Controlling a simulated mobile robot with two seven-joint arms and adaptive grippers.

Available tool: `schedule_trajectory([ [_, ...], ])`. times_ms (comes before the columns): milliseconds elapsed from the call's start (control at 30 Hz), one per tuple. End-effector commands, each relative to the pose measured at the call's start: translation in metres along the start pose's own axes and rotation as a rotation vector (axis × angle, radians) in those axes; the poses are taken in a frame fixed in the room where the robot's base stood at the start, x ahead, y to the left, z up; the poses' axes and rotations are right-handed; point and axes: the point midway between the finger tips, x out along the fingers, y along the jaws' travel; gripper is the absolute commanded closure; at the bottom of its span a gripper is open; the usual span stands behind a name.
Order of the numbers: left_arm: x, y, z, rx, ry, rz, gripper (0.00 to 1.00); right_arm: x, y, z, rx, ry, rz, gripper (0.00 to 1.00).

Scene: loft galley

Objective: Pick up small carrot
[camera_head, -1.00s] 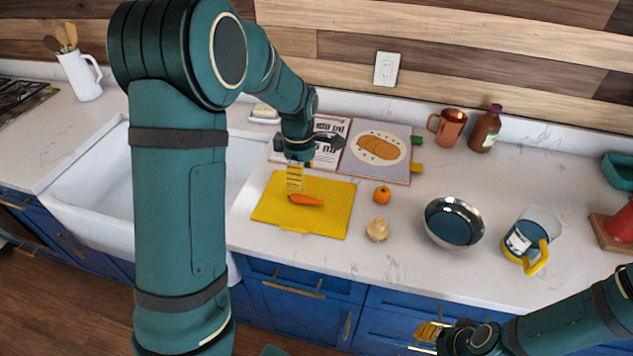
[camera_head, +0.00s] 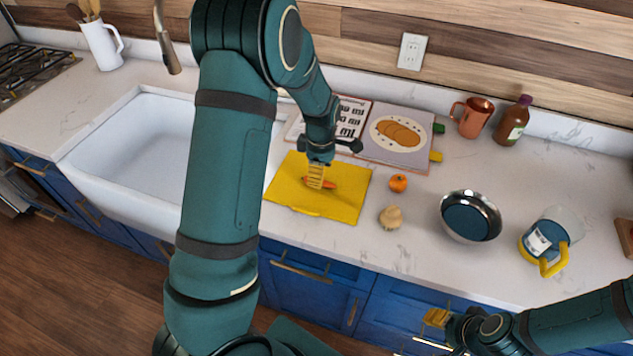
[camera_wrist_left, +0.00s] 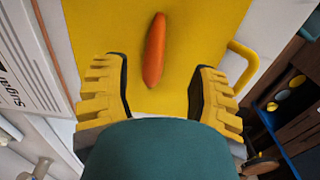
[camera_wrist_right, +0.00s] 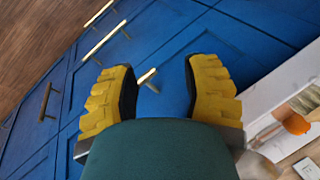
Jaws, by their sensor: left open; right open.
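The small orange carrot (camera_head: 330,184) lies on the yellow cutting board (camera_head: 350,206). My left gripper (camera_head: 315,182) is just above the carrot in the head view and hides part of it. In the left wrist view the carrot (camera_wrist_left: 154,50) lies lengthwise ahead of the open left fingers (camera_wrist_left: 160,90), with its near end close to the gap between them. Nothing is held. My right gripper (camera_head: 437,317) is open and empty in front of the blue cabinets; it also shows in the right wrist view (camera_wrist_right: 160,85).
An orange fruit (camera_head: 398,183) and a pale onion-like item (camera_head: 391,217) sit right of the board. A metal bowl (camera_head: 470,215) and a yellow-handled pitcher (camera_head: 548,240) stand further right. An open book (camera_head: 408,155) lies behind; the white sink (camera_head: 140,140) is left.

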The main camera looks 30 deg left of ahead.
Motion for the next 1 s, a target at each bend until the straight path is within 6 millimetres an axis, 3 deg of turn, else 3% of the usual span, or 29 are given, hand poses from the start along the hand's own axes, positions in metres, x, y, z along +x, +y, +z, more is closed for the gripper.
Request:
schedule_trajectory([
  [300, 0.043, 0.006, -0.004, 0.001, 0.000, -0.002, 0.41, 0.003, 0.001, 0.000, 0.000, 0.000, 0.000, 0.53],
  [600, 0.047, 0.006, -0.003, 0.001, 0.000, 0.000, 0.42, 0.003, 0.001, 0.000, 0.000, 0.000, 0.001, 0.53],
  [767, 0.047, 0.006, -0.003, 0.001, 0.000, 0.000, 0.98, 0.003, 0.001, 0.000, 0.000, 0.000, 0.001, 0.53],
  [1000, 0.047, 0.006, -0.003, 0.001, 0.000, 0.000, 1.00, 0.003, 0.001, 0.000, 0.000, 0.000, 0.000, 0.53],
])
